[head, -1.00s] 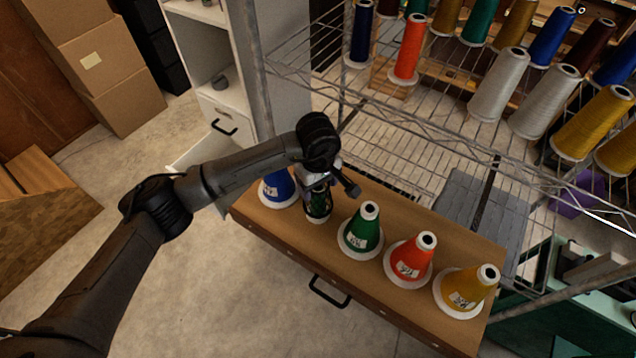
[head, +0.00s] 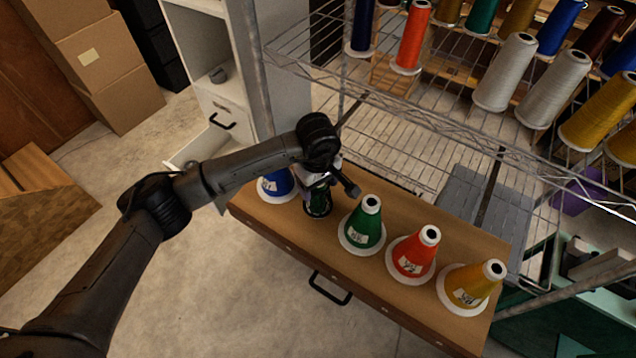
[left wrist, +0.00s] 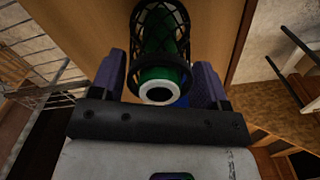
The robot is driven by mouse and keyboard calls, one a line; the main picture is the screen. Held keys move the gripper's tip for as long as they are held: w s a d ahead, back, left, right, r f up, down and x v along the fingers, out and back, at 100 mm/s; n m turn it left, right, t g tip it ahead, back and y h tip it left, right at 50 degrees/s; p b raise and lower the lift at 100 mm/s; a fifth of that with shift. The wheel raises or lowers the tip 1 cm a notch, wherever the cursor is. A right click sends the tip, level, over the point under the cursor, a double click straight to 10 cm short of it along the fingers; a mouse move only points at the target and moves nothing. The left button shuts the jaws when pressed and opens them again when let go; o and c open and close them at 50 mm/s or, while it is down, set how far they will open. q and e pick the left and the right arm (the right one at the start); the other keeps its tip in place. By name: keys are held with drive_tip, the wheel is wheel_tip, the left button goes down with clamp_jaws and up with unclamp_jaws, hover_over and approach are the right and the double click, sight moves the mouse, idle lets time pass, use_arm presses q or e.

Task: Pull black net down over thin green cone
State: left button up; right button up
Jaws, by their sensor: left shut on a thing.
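The thin green cone (head: 318,208) stands on the wooden board, between the blue cone and a wider green cone. In the left wrist view its bare green top (left wrist: 160,74) and white ringed tip face me. The black net (left wrist: 140,40) is around the cone below that bare top. My left gripper (head: 320,180) is at the cone's upper part. In the left wrist view its purple fingers (left wrist: 162,66) lie on both sides of the cone, shut on the net around it. The fingers' contact and the net's lower edge are hidden. My right gripper is not in view.
The board (head: 285,228) also holds a blue cone (head: 276,186), a wide green cone (head: 363,228), an orange cone (head: 413,256) and a yellow cone (head: 470,287). A wire shelf (head: 420,125) rises behind. The floor in front is clear.

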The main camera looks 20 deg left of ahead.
use_arm(q)
drive_tip(key=o, duration=0.8)
drive_tip(key=shift+c, duration=0.2)
drive_tip(key=shift+r, duration=0.15)
